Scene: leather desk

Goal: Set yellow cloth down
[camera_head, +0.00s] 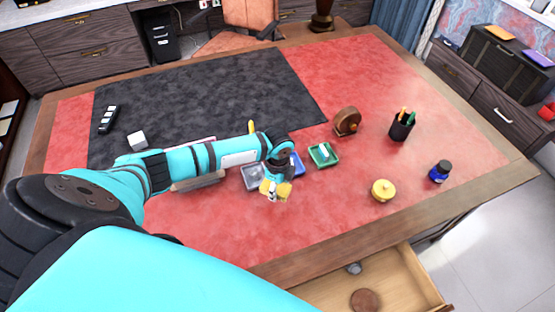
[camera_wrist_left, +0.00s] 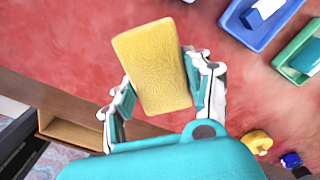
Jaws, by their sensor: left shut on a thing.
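The yellow cloth (camera_wrist_left: 153,68) is a thick, flat yellow block between the two fingers of my left gripper (camera_wrist_left: 160,95) in the left wrist view. Both fingers press on its sides. In the head view my left gripper (camera_head: 270,192) is over the red part of the desk, just in front of the small trays, and the yellow cloth (camera_head: 284,190) shows at its fingers. It looks held above the desk surface, but the exact height is hard to tell. My right gripper is not in either view.
A grey tray (camera_head: 254,184), a blue tray (camera_head: 298,167) and a green tray (camera_head: 334,158) stand behind the gripper. A yellow lidded pot (camera_head: 383,190), a blue jar (camera_head: 440,171) and a pen cup (camera_head: 401,128) stand to the right. An open drawer (camera_head: 395,290) juts out in front. Red surface between is clear.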

